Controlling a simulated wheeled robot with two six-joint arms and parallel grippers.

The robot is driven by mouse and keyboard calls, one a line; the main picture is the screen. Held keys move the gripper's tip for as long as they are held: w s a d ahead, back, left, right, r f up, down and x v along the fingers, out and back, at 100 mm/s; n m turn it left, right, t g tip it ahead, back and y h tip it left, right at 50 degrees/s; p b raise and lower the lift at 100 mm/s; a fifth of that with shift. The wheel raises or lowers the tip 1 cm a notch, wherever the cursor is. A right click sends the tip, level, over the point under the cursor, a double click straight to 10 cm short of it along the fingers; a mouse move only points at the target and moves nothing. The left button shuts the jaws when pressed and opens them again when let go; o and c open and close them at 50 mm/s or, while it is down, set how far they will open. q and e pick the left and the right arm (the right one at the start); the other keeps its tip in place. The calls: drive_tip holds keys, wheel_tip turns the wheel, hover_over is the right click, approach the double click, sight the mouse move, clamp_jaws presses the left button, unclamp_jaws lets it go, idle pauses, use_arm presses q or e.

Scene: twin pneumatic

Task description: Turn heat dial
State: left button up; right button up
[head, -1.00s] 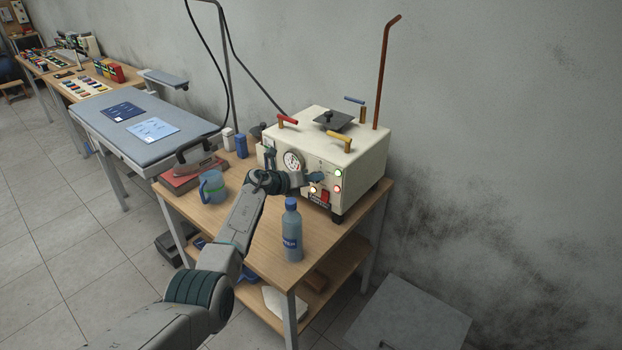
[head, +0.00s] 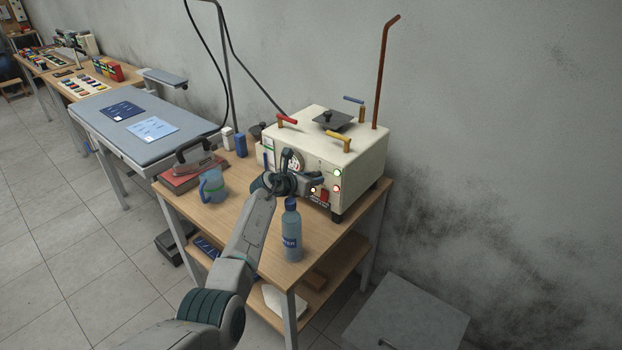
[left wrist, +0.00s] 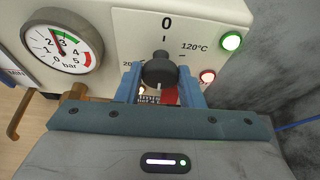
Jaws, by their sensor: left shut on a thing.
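The heat dial (left wrist: 160,70) is a dark round knob on the front panel of the cream machine (head: 352,160), below a "0" mark, with "120°C" to its right. My left gripper (left wrist: 160,88) is shut on the dial, one blue finger on each side of it in the left wrist view. In the head view my left gripper (head: 310,183) is at the machine's front, and my own wrist hides the dial. My right gripper is not in view.
A pressure gauge (left wrist: 62,41) is left of the dial; green (left wrist: 231,41) and red (left wrist: 207,76) lamps are to its right. A water bottle (head: 291,232) and a blue mug (head: 212,188) stand on the wooden table (head: 240,225) near my arm.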

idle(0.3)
use_arm(q)
drive_tip(key=o, duration=0.9)
drive_tip(key=shift+o, duration=0.2)
drive_tip(key=b+v, duration=0.1)
drive_tip(key=v, duration=1)
drive_tip(key=shift+b, duration=0.3)
drive_tip(key=shift+f, duration=0.15)
